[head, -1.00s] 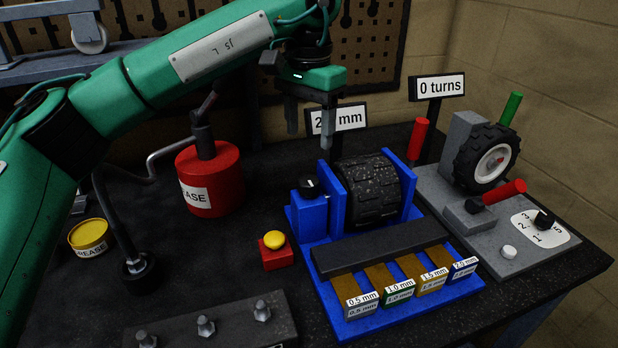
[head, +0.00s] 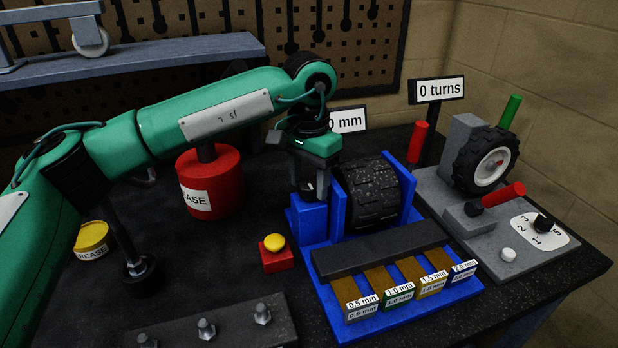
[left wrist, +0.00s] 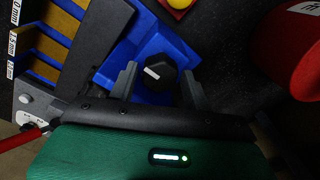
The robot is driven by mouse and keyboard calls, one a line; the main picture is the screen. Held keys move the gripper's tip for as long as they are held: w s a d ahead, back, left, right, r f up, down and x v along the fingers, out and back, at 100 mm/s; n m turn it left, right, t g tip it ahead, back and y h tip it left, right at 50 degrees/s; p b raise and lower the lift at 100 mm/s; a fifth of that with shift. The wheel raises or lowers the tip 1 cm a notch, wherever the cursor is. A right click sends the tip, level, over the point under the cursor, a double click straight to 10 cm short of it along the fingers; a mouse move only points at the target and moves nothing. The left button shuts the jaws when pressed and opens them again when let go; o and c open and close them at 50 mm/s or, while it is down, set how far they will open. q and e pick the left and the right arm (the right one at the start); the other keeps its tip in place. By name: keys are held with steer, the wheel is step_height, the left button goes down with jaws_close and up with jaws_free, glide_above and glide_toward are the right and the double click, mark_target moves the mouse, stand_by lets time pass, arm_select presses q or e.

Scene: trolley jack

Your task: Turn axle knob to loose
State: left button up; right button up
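The black axle knob (left wrist: 157,73) with a white pointer mark sits on top of the blue block (head: 309,218) beside the black wheel (head: 371,190). My left gripper (head: 309,186) points down over this knob. In the left wrist view its two grey fingers (left wrist: 158,84) stand apart, one on each side of the knob, with visible gaps. The knob is mostly hidden behind the fingers in the head view. My right gripper is in neither view.
A red grease can (head: 213,182) stands left of the gripper. A yellow button on a red box (head: 277,258) is in front. Feeler gauge tabs (head: 397,290) lie front right. A grey unit with a small wheel and "0 turns" sign (head: 437,89) stands at right.

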arm_select(q)
steer(key=c, duration=0.6)
